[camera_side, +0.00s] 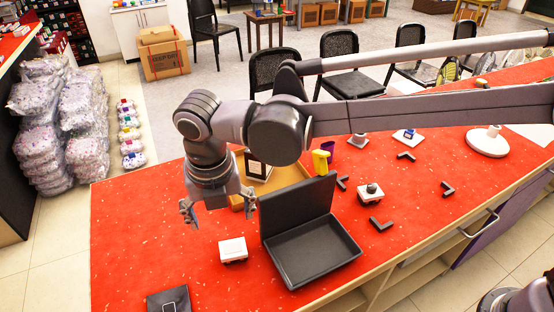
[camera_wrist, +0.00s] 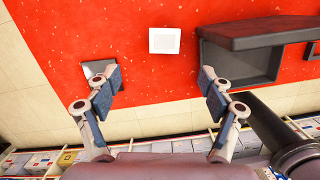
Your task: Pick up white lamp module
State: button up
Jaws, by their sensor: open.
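My gripper (camera_side: 218,207) points down above the counter, behind and a little left of the module in the side view. Its two fingers are spread wide in the wrist view (camera_wrist: 161,78), with nothing between them. It is apart from the module.
The open black case (camera_side: 312,252) with its raised lid stands close right of the module; its edge also shows in the wrist view (camera_wrist: 240,65). A dark flat plate (camera_side: 168,302) lies at the front left. Small brackets (camera_side: 381,224) are scattered right. The counter's left part is clear.

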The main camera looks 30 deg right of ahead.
send_over(233, 248)
jog(key=f, duration=0.5)
jog(key=a+f, duration=0.1)
jog(key=f, duration=0.2)
jog(key=shift+s+f, duration=0.3)
jog(key=shift+f, duration=0.05)
jog(key=shift+w+d+f, duration=0.1)
jog(key=shift+d+f, duration=0.05)
jog(key=shift+f, duration=0.75)
jog(key=shift+w+d+f, duration=0.15)
jog(key=shift+d+f, duration=0.05)
jog(key=shift+f, duration=0.7)
jog(key=shift+w+d+f, duration=0.1)
jog(key=shift+d+f, duration=0.05)
jog(key=shift+f, duration=0.75)
jog(key=c, duration=1.3)
